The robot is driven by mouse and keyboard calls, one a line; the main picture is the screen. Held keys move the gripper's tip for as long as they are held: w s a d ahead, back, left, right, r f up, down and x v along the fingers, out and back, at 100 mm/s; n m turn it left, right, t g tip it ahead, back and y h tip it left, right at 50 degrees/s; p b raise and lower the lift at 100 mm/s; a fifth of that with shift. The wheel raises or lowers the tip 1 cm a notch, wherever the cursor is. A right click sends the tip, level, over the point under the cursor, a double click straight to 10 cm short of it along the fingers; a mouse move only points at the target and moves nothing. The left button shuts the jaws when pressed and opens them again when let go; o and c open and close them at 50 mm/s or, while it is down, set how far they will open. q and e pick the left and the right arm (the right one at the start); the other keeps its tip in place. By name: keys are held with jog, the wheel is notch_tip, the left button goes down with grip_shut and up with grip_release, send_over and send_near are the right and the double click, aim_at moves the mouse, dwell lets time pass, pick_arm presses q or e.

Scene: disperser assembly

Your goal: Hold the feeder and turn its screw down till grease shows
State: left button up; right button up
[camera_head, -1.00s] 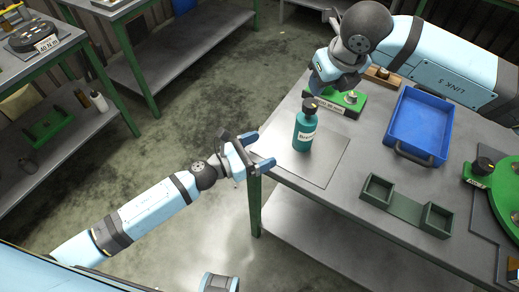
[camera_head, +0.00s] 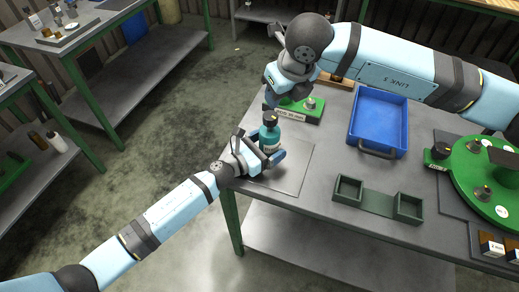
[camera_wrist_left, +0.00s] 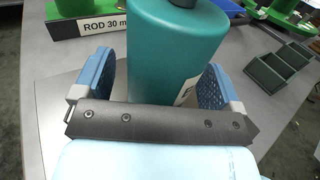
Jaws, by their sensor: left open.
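A teal bottle (camera_head: 270,135) with a dark top and a white label stands upright on a grey mat (camera_head: 296,172) near the table's left corner. I cannot read its label or tell for sure that it is the feeder. My left gripper (camera_head: 268,157) is open, with its two blue fingers on either side of the bottle. In the left wrist view the bottle (camera_wrist_left: 172,50) stands between the fingers (camera_wrist_left: 155,80), with a gap visible at the left finger. My right gripper (camera_head: 277,88) is beside the green block behind the bottle; its fingers are too unclear to judge.
A green block (camera_head: 303,112) labelled for a 30 mm rod stands behind the bottle. A blue tray (camera_head: 402,117), a dark green two-box holder (camera_head: 378,202) and a round green fixture (camera_head: 472,175) stand to the right. The mat is otherwise clear.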

pick_arm(q)
jog(key=shift+d, duration=0.1)
jog(key=c, duration=1.3)
